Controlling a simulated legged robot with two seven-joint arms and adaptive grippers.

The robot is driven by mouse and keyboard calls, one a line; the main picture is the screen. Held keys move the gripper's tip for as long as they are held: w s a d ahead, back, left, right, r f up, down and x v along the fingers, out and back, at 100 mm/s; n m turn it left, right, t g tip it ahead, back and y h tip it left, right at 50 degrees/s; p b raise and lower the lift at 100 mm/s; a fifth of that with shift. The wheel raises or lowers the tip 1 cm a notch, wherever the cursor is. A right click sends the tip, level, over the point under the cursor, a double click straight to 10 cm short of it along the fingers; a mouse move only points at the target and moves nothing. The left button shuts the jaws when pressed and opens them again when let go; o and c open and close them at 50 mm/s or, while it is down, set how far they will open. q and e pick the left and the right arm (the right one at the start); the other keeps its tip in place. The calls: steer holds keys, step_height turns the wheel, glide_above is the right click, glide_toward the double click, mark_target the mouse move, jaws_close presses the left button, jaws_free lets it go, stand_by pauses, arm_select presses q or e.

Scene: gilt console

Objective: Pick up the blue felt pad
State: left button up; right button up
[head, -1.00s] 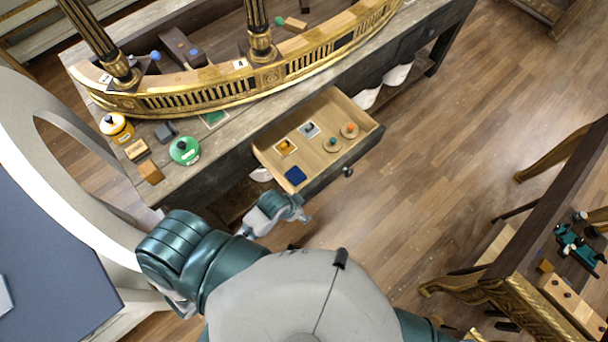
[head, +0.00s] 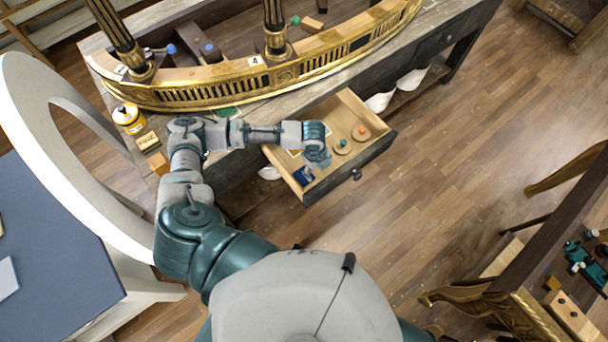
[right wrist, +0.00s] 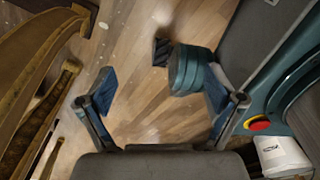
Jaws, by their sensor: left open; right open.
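The blue felt pad (head: 300,178) lies in the front left corner of the open drawer (head: 322,190), partly hidden by my left gripper. My left gripper (head: 309,172) is open and reaches down over the drawer, its fingers over or beside the pad. I cannot tell whether they touch it.
Round wooden discs with coloured knobs (head: 361,133) sit farther right in the drawer. A yellow jar (head: 128,118) and wooden blocks (head: 158,163) stand on the console's left end. A gilt-legged table (head: 520,300) is at the lower right.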

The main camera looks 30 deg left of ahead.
arm_select(q)
steer(key=w+a+r+y, duration=0.1)
steer(key=w+a+r, duration=0.15)
steer(key=a, duration=0.45)
steer(key=b, duration=0.1)
glide_above(301, 171)
steer(key=shift+m+g, duration=0.3)
step_height(301, 171, down, 11)
steer(key=shift+f, duration=0.75)
step_height(301, 171, down, 4)
steer(key=shift+d+r, duration=0.1)
steer(key=shift+d, duration=0.05)
steer(key=shift+f, duration=0.35)
steer(key=c, duration=0.7)
arm_select(e)
steer(key=shift+s+d+f, duration=0.25)
steer(key=shift+d+f, duration=0.5)
steer(key=shift+d, duration=0.1)
